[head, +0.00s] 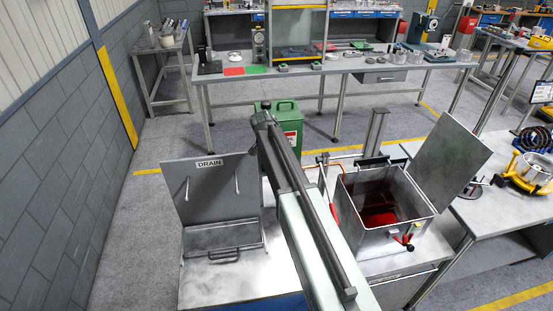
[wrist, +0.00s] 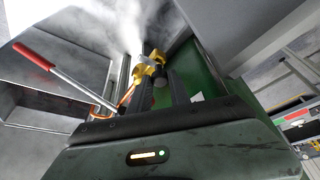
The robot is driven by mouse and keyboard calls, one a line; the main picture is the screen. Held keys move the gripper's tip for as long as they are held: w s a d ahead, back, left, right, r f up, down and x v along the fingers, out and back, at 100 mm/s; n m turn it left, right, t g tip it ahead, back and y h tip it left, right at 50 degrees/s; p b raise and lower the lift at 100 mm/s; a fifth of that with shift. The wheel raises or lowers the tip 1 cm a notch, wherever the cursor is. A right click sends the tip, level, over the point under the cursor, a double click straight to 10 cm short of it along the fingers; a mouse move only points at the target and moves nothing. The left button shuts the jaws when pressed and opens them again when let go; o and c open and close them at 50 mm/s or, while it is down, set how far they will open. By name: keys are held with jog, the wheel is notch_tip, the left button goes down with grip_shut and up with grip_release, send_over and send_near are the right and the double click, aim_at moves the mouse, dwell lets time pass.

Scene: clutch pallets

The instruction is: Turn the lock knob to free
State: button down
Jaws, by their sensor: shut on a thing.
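My gripper (wrist: 160,78) points away from the wrist camera, with its dark fingers close together. It is shut on a small yellow and grey piece (wrist: 147,69) at its fingertips, which seems to be the lock knob. The fingers hide part of it, and I cannot read its turn or any marking. In the head view my own arm reaches towards the green container, and the gripper and knob are hidden.
A lever with a red grip (wrist: 33,56) slants close by on the left, with an orange hose (wrist: 127,96) near its lower end. A green container (head: 287,122) stands behind. An open-lidded metal tank (head: 366,220) is right of my arm, a drain station (head: 218,190) left. Pale vapour drifts above.

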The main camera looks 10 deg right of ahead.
jog(key=shift+m, duration=0.4)
jog(key=c, duration=1.5)
grip_release()
jog(key=shift+r, duration=0.15)
jog(key=p+v, duration=0.7)
jog(key=shift+a+r, duration=0.2)
